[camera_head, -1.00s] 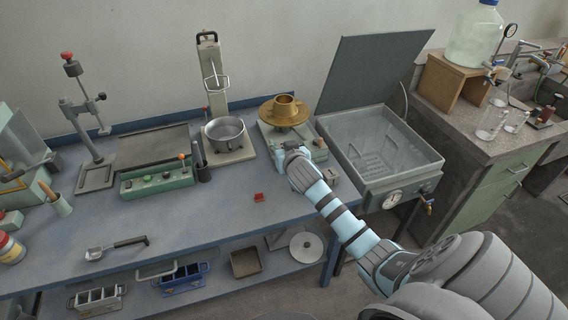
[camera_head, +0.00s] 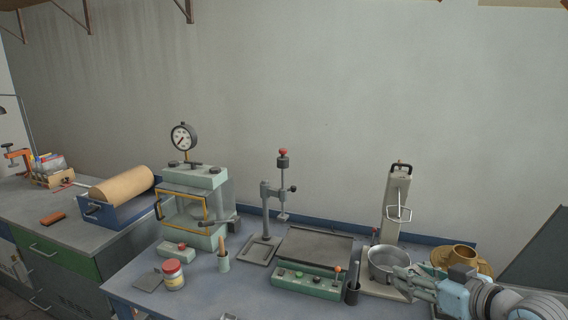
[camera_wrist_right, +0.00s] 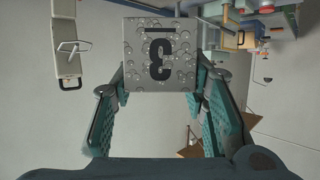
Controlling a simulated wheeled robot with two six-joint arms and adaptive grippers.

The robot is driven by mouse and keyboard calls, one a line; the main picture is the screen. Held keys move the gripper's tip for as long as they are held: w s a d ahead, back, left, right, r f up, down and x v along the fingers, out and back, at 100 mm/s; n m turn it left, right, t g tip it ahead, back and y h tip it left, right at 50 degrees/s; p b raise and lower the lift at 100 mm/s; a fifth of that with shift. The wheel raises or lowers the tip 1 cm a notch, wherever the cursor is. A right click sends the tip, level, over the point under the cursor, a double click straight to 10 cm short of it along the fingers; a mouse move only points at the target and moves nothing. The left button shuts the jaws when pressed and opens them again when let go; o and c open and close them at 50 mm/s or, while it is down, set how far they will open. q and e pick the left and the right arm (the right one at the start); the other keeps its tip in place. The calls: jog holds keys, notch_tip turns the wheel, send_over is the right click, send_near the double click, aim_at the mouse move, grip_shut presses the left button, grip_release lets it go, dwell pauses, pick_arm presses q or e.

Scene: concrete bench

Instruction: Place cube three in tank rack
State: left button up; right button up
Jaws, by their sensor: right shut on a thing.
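Cube three (camera_wrist_right: 160,54), a grey pitted concrete cube marked with a 3 and a bar, fills the top middle of the right wrist view. It is between the two teal-padded fingers of my right gripper (camera_wrist_right: 163,88), which are shut on it. In the head view my right gripper (camera_head: 408,281) is at the lower right, in front of the steel pot. I cannot make out the cube clearly there. The tank and its rack are out of the head view; only part of the grey tank lid (camera_head: 540,255) shows at the right edge. My left gripper is not in view.
A steel pot (camera_head: 383,263) and a brass bowl-like piece (camera_head: 463,257) stand close to my right gripper. A tall stand (camera_head: 397,200) rises behind. A green control box (camera_head: 308,283), a drill-like stand (camera_head: 266,215) and a press with a dial (camera_head: 196,195) stand further left.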

jog(key=s+a+f+n+g+y, duration=0.1)
jog(key=s+a+n+g+y, duration=0.1)
jog(key=s, duration=0.6)
jog(key=s+a+f+n+g+y, duration=0.2)
jog(key=s+a+n+y, duration=0.2)
jog(key=s+a, duration=0.3)
jog(key=shift+s+a+f, duration=0.15)
jog(key=shift+s+f, duration=0.05)
jog(key=shift+s, duration=0.85)
jog(key=shift+g, duration=0.3)
